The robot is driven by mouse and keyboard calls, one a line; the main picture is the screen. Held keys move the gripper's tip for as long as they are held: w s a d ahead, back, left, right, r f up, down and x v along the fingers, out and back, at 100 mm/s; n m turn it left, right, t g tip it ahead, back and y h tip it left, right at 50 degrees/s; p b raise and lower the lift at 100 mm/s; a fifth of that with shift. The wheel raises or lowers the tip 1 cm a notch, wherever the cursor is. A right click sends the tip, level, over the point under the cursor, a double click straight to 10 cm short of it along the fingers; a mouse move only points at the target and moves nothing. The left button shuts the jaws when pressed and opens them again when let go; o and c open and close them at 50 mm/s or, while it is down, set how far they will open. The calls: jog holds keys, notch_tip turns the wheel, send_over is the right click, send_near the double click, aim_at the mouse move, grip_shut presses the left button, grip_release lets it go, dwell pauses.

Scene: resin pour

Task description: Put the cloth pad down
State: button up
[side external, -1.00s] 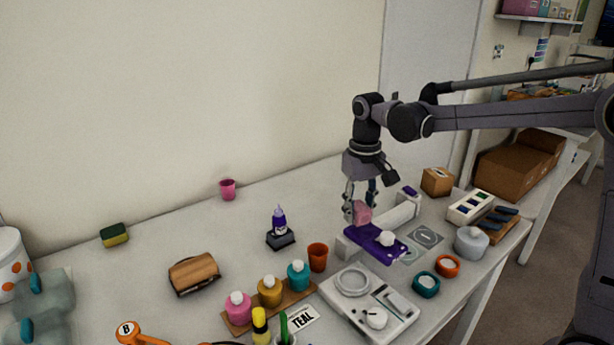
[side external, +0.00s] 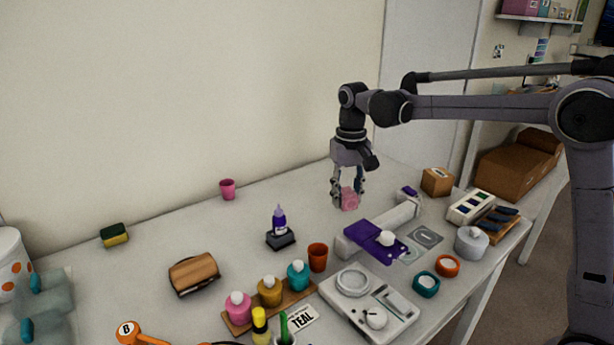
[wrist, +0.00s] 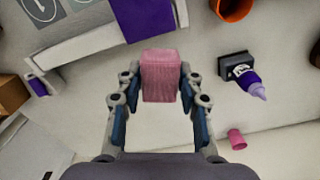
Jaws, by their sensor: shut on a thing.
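The cloth pad (side external: 349,201) is a pink block held between the fingers of my gripper (side external: 347,196). In the wrist view, the pad (wrist: 160,74) sits upright between the two fingertips of my gripper (wrist: 158,80), which touch its sides. In the side view the pad is behind the white bar with the purple cloth (side external: 372,239) draped over it. I cannot tell whether the pad's underside touches the table.
A purple bottle (side external: 280,221) on a dark stand and an orange cup (side external: 318,257) stand to the left. A white scale (side external: 367,306) is in front. A pink cup (side external: 228,189) stands near the wall. The table between the pink cup and my gripper is clear.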

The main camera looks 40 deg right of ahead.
jog(key=w+d+f+m, duration=0.1)
jog(key=w+d+f, duration=0.2)
jog(key=w+d, duration=1)
jog(key=shift+w+a+f, duration=0.3)
jog(key=shift+a+f, duration=0.05)
jog(key=shift+f, duration=0.7)
jog(key=shift+w+a+f, duration=0.3)
jog(key=shift+a+f, duration=0.05)
jog(key=shift+f, duration=0.7)
jog(key=shift+w+a+f, duration=0.3)
jog(key=shift+a+f, duration=0.05)
jog(key=shift+f, duration=0.7)
jog(key=shift+f, duration=0.6)
jog(key=o, duration=1.1)
